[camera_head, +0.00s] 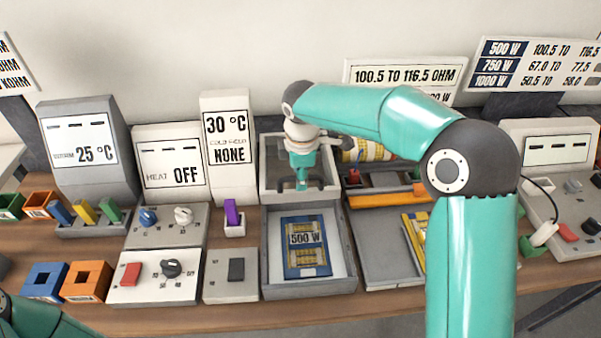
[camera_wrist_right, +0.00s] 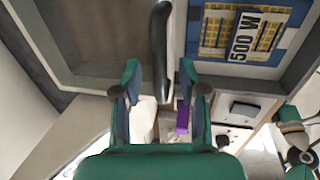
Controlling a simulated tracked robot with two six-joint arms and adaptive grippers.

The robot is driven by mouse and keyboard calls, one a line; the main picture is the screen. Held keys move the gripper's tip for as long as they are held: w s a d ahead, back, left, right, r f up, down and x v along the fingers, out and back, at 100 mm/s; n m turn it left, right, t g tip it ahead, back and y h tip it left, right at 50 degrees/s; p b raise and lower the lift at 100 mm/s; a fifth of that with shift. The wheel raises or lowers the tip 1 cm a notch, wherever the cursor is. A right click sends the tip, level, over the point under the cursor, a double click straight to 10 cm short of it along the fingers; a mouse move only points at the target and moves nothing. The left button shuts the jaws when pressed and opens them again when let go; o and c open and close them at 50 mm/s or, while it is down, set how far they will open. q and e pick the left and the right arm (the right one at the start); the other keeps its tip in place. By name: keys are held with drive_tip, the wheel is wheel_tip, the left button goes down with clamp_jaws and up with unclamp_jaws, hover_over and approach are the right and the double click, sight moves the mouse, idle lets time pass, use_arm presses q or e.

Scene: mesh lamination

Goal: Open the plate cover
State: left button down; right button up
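The plate cover (camera_head: 265,165) is a pale framed lid standing raised behind a grey tray (camera_head: 272,286). A blue and yellow 500 W plate (camera_head: 306,248) lies uncovered in this tray; it also shows in the right wrist view (camera_wrist_right: 243,32). My right gripper (camera_head: 303,186) is at the cover, pointing down. In the right wrist view, the cover's dark curved handle (camera_wrist_right: 159,45) reaches between the fingertips (camera_wrist_right: 158,75), with gaps on both sides. The fingers are apart.
A second grey tray (camera_head: 385,270) lies right of the plate tray, partly behind my right arm. A purple block in a holder (camera_head: 234,224) and control panels (camera_head: 150,275) stand to the left. Display boxes (camera_head: 230,140) line the back.

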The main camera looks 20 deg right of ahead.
wheel_tip(320, 180, up, 12)
drive_tip(key=s, duration=0.2)
drive_tip(key=shift+s+a+f, duration=0.15)
drive_tip(key=shift+a, duration=0.15)
idle(0.6)
